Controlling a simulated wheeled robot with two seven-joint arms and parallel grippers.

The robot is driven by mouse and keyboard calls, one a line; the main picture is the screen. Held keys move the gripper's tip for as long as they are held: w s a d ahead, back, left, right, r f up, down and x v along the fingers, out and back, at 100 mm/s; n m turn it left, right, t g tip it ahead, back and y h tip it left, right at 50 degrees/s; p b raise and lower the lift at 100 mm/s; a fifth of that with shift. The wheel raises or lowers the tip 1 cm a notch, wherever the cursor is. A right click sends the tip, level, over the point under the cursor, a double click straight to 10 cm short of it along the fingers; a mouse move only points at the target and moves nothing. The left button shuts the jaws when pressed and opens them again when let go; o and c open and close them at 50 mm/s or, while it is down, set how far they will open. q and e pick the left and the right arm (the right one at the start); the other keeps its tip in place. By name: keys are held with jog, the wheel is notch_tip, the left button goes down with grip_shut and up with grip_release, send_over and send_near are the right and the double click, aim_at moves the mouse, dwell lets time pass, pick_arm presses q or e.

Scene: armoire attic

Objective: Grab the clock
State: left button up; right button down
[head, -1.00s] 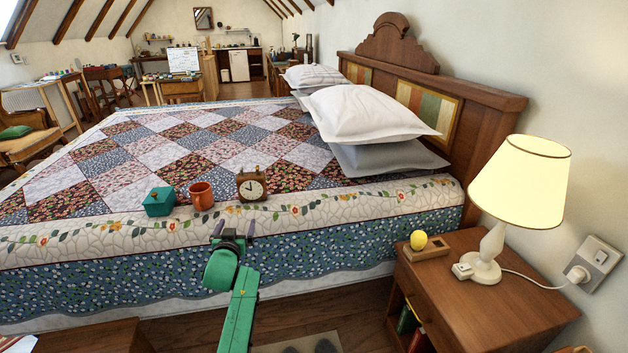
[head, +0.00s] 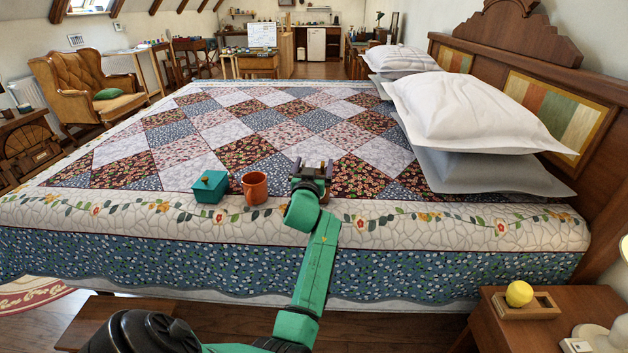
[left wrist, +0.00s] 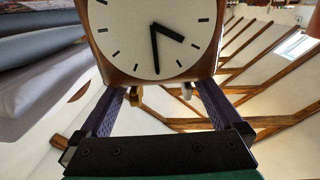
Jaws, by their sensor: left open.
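The clock (left wrist: 155,38) fills the upper middle of the left wrist view, with a white face, black hands and a brown wooden case. Its small feet show at the edge nearest my fingers. My left gripper (left wrist: 158,95) is open, one finger on each side of the picture, with the clock right in front of it; I cannot tell whether they touch. In the head view my left gripper (head: 312,168) is at the near edge of the bed and hides most of the clock. My right gripper is not in view.
A terracotta mug (head: 255,188) stands close left of my gripper, with a teal box (head: 210,187) beyond it. Pillows (head: 470,112) lie to the right on the bed. A nightstand (head: 500,335) with a yellow ball (head: 519,293) is at the lower right.

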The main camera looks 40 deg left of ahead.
pick_arm(q)
jog(key=shift+w+a+f, duration=0.3)
jog(key=shift+w+f, duration=0.05)
jog(key=shift+w, duration=0.05)
jog(key=shift+s+d, duration=0.15)
jog(key=shift+s+d+r, duration=0.35)
jog(key=shift+s+r, duration=0.1)
jog(key=shift+s, duration=0.1)
jog(key=shift+w+f, duration=0.3)
jog(key=c, duration=1.5)
jog(key=shift+s+r, duration=0.1)
jog(key=shift+r, duration=0.1)
grip_shut()
